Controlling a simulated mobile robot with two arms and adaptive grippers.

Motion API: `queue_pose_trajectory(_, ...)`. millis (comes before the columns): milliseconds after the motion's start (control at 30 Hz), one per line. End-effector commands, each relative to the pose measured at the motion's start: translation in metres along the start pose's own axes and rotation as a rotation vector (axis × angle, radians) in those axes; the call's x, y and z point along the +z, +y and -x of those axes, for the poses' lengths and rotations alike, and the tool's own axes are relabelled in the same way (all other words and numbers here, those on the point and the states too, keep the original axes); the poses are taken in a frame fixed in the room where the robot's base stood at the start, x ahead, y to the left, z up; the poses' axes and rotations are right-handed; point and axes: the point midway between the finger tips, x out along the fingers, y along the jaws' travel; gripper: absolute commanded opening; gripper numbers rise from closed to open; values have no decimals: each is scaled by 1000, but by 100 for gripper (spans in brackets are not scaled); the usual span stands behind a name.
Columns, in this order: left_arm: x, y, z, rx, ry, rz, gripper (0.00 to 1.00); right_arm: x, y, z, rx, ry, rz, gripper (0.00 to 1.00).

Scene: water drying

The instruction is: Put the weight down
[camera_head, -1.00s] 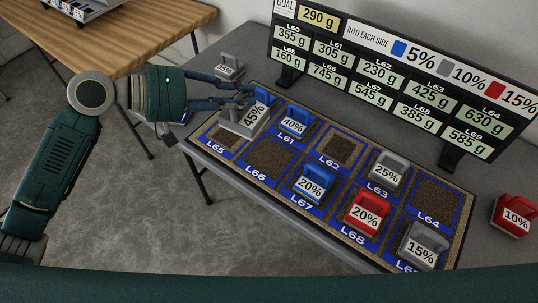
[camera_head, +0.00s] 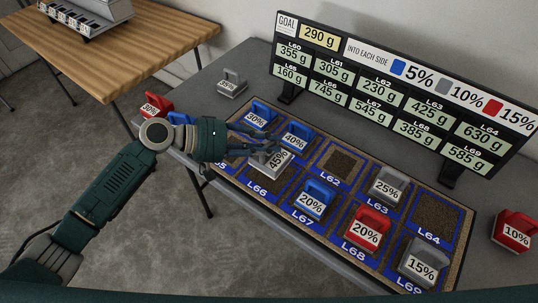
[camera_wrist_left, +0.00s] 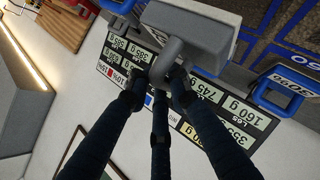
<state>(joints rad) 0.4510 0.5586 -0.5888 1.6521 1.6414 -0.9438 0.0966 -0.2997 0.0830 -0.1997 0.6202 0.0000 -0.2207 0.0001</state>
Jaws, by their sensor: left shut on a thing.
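The weight is a grey block marked 45% (camera_head: 271,163), with a handle on top. My left gripper (camera_head: 272,147) is shut on its handle. The weight is over the upper part of pad L66 (camera_head: 262,183), just below the blue 40% weight (camera_head: 294,137). I cannot tell whether its base touches the pad. In the left wrist view the grey block (camera_wrist_left: 205,32) fills the top middle, and the fingers (camera_wrist_left: 168,85) close around its handle. My right gripper is not in view.
Blue 30% (camera_head: 256,118), blue 20% (camera_head: 311,203), red 20% (camera_head: 365,232), grey 25% (camera_head: 386,187) and grey 15% (camera_head: 421,266) weights stand on the pad board. Pads L62 (camera_head: 341,164) and L64 (camera_head: 436,215) are bare. A display (camera_head: 395,90) stands behind.

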Motion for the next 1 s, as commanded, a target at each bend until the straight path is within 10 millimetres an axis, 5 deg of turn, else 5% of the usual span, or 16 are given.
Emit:
queue_pose_trajectory(400, 17, -38, -18, 4, 4, 2, 0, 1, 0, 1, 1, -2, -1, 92)
queue_pose_trajectory(800, 20, -44, -20, 4, 4, -2, 0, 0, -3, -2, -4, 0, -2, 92)
queue_pose_trajectory(833, 20, -44, -20, 1, 2, -1, 24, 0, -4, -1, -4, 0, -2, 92)
queue_pose_trajectory(900, 20, -44, -20, 1, 2, -1, 38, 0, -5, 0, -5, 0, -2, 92)
queue_pose_trajectory(1000, 20, -44, -20, 1, 2, -1, 38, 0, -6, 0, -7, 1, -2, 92)
